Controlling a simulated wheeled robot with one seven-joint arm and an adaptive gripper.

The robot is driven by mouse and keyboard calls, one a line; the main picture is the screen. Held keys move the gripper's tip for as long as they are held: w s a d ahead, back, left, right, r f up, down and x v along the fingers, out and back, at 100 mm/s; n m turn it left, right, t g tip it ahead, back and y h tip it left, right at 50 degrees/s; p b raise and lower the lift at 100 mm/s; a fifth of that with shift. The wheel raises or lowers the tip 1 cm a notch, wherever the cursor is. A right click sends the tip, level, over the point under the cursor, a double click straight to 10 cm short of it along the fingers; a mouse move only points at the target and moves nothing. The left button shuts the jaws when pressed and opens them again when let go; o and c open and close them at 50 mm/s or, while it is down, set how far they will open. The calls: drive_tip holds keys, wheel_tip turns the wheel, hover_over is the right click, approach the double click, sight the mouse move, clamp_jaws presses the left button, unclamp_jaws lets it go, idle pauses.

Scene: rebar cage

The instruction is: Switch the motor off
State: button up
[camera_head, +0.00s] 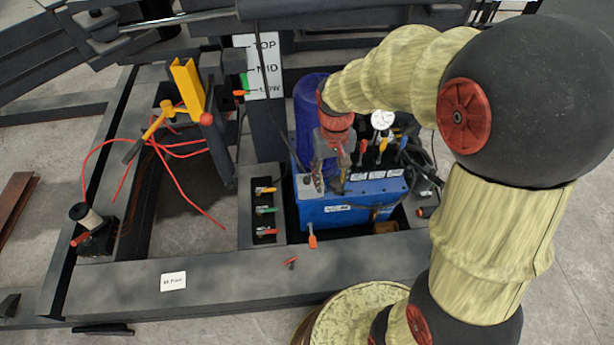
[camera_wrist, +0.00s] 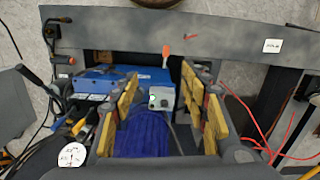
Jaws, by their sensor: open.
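A blue power unit (camera_head: 345,210) holds a dark blue ribbed cylinder, which looks like the motor (camera_head: 307,105); the motor shows large in the wrist view (camera_wrist: 145,135). A small grey switch box (camera_wrist: 161,97) with a green button or lamp sits at the motor's end; its markings are too small to read. My gripper (camera_head: 330,182) points down over the unit beside the motor and partly hides the box. In the wrist view my gripper's yellow-padded fingers (camera_wrist: 160,82) are spread, with the switch box between and apparently below them. Nothing is held.
Red, yellow and blue levers (camera_head: 382,150) and a gauge (camera_head: 382,119) stand right of my gripper. An orange-handled lever (camera_head: 312,241) is at the unit's front. Yellow, green and red valve handles (camera_head: 265,210) lie to the left. Red hoses (camera_head: 185,185) cross the frame opening.

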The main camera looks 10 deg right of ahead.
drive_tip(key=w+f+g+p, duration=0.1)
drive_tip(key=w+f, duration=0.6)
drive_tip(key=f, duration=0.5)
drive_tip(key=w+f, duration=0.7)
drive_tip(key=f, duration=0.5)
drive_tip(key=m+t, duration=0.1)
drive_tip(key=t, duration=0.1)
hover_over(307, 177)
drive_tip(key=shift+s+f, duration=0.2)
drive_tip(key=shift+f, duration=0.5)
drive_tip(key=shift+w+f, duration=0.1)
drive_tip(key=shift+f, duration=0.1)
wheel_tip(307, 177, down, 7)
drive_tip(key=shift+f+b, duration=0.2)
drive_tip(key=shift+b, duration=0.65)
drive_tip(key=shift+c, duration=0.6)
clamp_jaws()
